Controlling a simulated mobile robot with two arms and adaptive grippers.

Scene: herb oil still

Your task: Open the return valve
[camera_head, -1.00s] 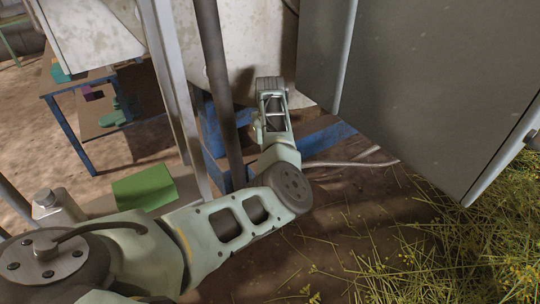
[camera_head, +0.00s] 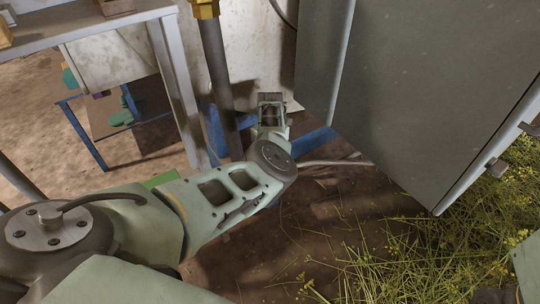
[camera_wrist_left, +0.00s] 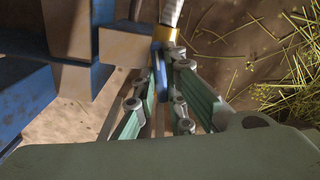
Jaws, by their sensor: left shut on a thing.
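In the left wrist view, a blue lever handle (camera_wrist_left: 158,66) sits between the fingers of my left gripper (camera_wrist_left: 168,95), which is shut on it. The handle joins a brass fitting (camera_wrist_left: 165,34), likely the return valve, with a pale ribbed hose (camera_wrist_left: 172,10) beyond it. The handle points from the fitting toward my wrist. In the head view my left gripper (camera_head: 269,108) reaches low between the dark pipe and the grey cabinet. It hides the valve there.
A grey cabinet (camera_head: 425,90) stands close on the right of my left arm. A dark vertical pipe (camera_head: 218,85) stands just left of the gripper, with a brass fitting (camera_head: 205,8) on top. A grey table (camera_head: 85,28) is at upper left. Grass (camera_head: 400,245) covers the lower right ground.

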